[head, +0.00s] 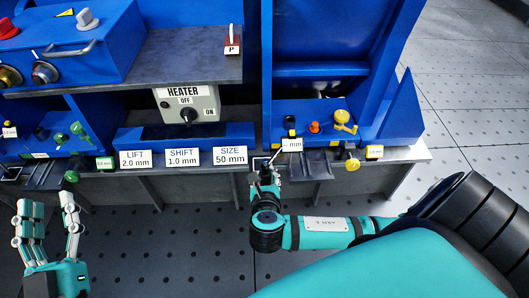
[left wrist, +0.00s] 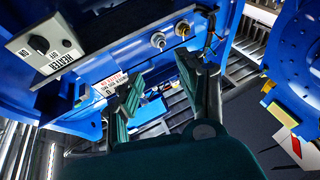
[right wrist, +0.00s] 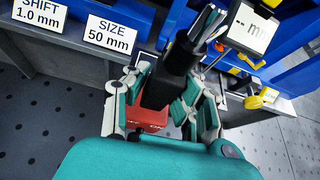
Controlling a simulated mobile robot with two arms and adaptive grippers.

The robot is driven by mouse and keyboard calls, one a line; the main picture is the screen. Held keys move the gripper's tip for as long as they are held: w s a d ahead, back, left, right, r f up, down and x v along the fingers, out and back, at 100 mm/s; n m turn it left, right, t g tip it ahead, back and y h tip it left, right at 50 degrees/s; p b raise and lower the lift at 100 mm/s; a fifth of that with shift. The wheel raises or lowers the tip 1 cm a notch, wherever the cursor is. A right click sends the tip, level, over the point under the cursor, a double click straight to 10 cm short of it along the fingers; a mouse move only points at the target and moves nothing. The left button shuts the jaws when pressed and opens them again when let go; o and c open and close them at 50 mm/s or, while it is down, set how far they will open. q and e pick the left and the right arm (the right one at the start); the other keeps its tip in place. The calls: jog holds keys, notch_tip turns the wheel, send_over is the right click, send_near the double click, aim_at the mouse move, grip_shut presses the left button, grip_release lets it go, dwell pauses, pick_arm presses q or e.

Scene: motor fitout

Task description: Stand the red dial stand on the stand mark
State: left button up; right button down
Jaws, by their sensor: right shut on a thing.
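The red dial stand has a red base (right wrist: 148,117), a black post (right wrist: 172,72) and a display reading "-- mm" (head: 292,144). My right gripper (right wrist: 165,90) is shut on the post, with the base below its fingers. In the head view, my right gripper (head: 265,174) is at the bench's front edge. A white outline (head: 255,160), apparently the stand mark, shows partly behind it. I cannot tell whether the base touches the bench. My left gripper (head: 50,215) is open and empty, low at the left; its spread fingers also show in the left wrist view (left wrist: 165,95).
Labels LIFT, SHIFT and SIZE (head: 230,156) stand left of the right gripper. The heater box (head: 187,104) is behind them. A red piece marked P (head: 232,40) is on the upper shelf. Yellow and orange knobs (head: 344,119) are to the right. The floor in front is clear.

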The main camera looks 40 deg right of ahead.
pick_arm(q)
jog(key=shift+w+f, duration=0.1)
jog(key=shift+f, duration=0.05)
pick_arm(e)
jog(key=shift+r, duration=0.15)
jog(key=shift+p, duration=0.85)
jog(key=shift+w+d, duration=0.1)
jog(key=shift+w, duration=0.15)
pick_arm(q)
jog(key=shift+w+a+f+g+y, duration=0.15)
jog(key=shift+w+f+g+y, duration=0.1)
jog(key=shift+f+g, duration=0.85)
jog(key=shift+w+a+f+g+y, duration=0.1)
jog(key=shift+f+g+y, duration=0.15)
jog(key=shift+f+g, duration=0.8)
pick_arm(e)
jog(key=w+r+x, duration=0.1)
jog(key=r+x, duration=0.2)
jog(key=x, duration=1.3)
jog(key=shift+w, duration=0.3)
pick_arm(q)
jog(key=shift+f+t, duration=0.3)
jog(key=shift+t, duration=0.05)
pick_arm(e)
jog(key=shift+d, duration=0.15)
